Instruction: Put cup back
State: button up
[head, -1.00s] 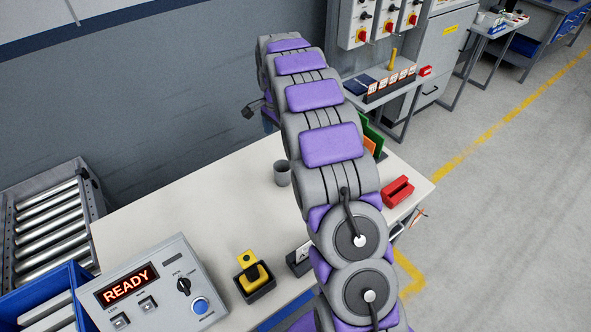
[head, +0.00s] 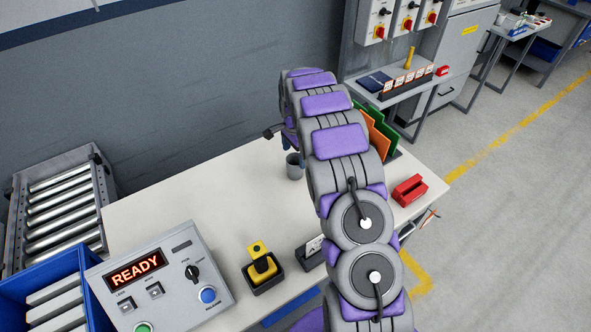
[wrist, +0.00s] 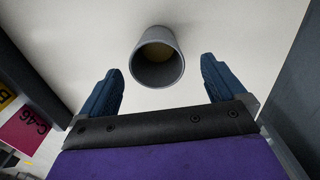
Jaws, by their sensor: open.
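A grey cup (head: 294,166) stands on the white table (head: 180,198), just left of my arm in the head view. In the wrist view the cup (wrist: 157,58) shows its open mouth and a yellowish inside. My gripper (wrist: 162,82) is open, with its blue fingers apart. The cup lies just beyond the fingertips, roughly centred between them, and nothing is held. In the head view my arm hides most of the gripper.
A control panel reading READY (head: 158,278), a yellow device in a black holder (head: 262,268) and a red block (head: 409,190) are on the table. Orange and green boards (head: 378,135) stand behind my arm. A roller conveyor (head: 65,207) is at left.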

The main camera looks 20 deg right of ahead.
aim_at(295, 163)
jog(key=shift+a+f, duration=0.15)
jog(key=shift+f, duration=0.3)
jog(key=f, duration=0.3)
jog(key=f+b, duration=0.1)
jog(key=shift+s+d+f, duration=0.1)
jog(key=shift+d+f, duration=0.15)
jog(key=shift+a, duration=0.15)
jog(key=c, duration=1.2)
jog(key=shift+o, duration=0.2)
jog(key=shift+r, duration=0.15)
jog(key=shift+r+p, duration=0.4)
jog(key=shift+r, duration=1.2)
jog(key=shift+s+r, duration=0.15)
jog(key=shift+s, duration=0.1)
jog(key=s+a+p, duration=0.1)
jog(key=s+a, duration=0.1)
jog(key=s, duration=0.5)
jog(key=s+a+r, duration=0.1)
jog(key=s+a, duration=0.1)
jog(key=s, duration=0.6)
jog(key=shift+a+r+p, duration=0.2)
jog(key=shift+a+p, duration=0.2)
